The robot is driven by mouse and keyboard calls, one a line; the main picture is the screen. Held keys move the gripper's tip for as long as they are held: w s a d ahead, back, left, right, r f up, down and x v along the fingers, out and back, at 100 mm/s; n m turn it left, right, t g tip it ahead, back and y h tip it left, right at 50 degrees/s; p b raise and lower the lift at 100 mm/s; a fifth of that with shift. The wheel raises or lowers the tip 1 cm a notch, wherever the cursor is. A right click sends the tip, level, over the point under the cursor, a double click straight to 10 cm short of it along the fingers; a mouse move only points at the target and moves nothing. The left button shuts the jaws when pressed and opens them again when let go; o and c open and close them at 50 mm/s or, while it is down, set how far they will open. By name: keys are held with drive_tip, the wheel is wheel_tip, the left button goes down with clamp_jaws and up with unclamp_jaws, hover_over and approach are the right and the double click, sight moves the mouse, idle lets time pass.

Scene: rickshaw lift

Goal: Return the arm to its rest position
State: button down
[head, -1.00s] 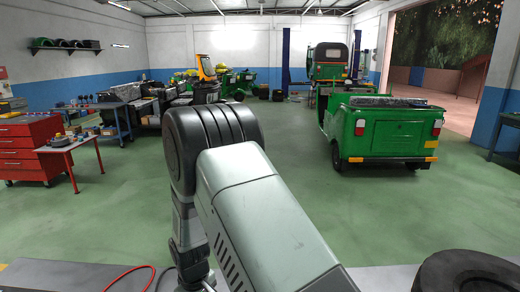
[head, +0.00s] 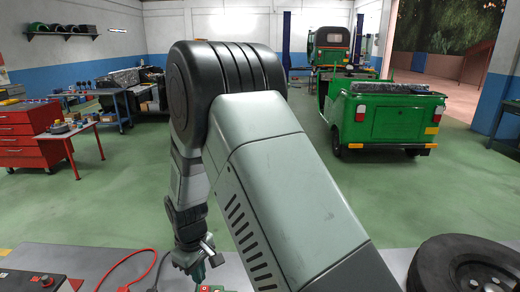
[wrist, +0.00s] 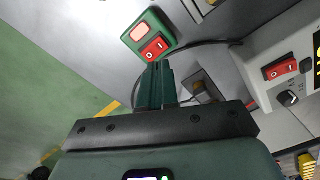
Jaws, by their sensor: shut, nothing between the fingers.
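My arm fills the middle of the head view, and my gripper (head: 196,272) hangs low at its far end, above the grey work surface. In the wrist view my gripper's two dark green fingers (wrist: 157,84) are together with nothing between them. Just beyond the fingertips is a green switch box (wrist: 149,34) with a red rocker switch and a pale red square. I cannot tell whether the fingertips touch it. In the head view a small red and green part (head: 209,288) shows beside the gripper at the bottom edge.
A grey panel (wrist: 285,80) with a red switch and black knob lies right in the wrist view. A black tyre (head: 468,266) lies at front right. A red cable (head: 140,268) crosses the bench left of the gripper. A green rickshaw (head: 390,115) stands beyond on open floor.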

drive_tip(key=shift+r, duration=0.2)
drive_tip(key=s+d+r+m+t, duration=0.1)
drive_tip(key=d+r+m, duration=0.1)
drive_tip(key=d+r, duration=0.65)
drive_tip(key=s+d+r+m+t, duration=0.1)
drive_tip(key=d+r+m, duration=0.25)
drive_tip(key=r, duration=0.95)
drive_tip(key=s+d+r+m+t, duration=0.1)
drive_tip(key=s+d+r+m, duration=0.2)
drive_tip(key=s+d+r, duration=0.2)
drive_tip(key=s+d+r+m+t, duration=0.2)
drive_tip(key=s+d+r, duration=0.4)
drive_tip(key=s+d, duration=0.3)
drive_tip(key=s+m, duration=0.1)
drive_tip(key=s, duration=0.2)
drive_tip(key=shift+s+d+t, duration=0.2)
drive_tip(key=shift+s+t, duration=0.1)
drive_tip(key=shift+s, duration=0.1)
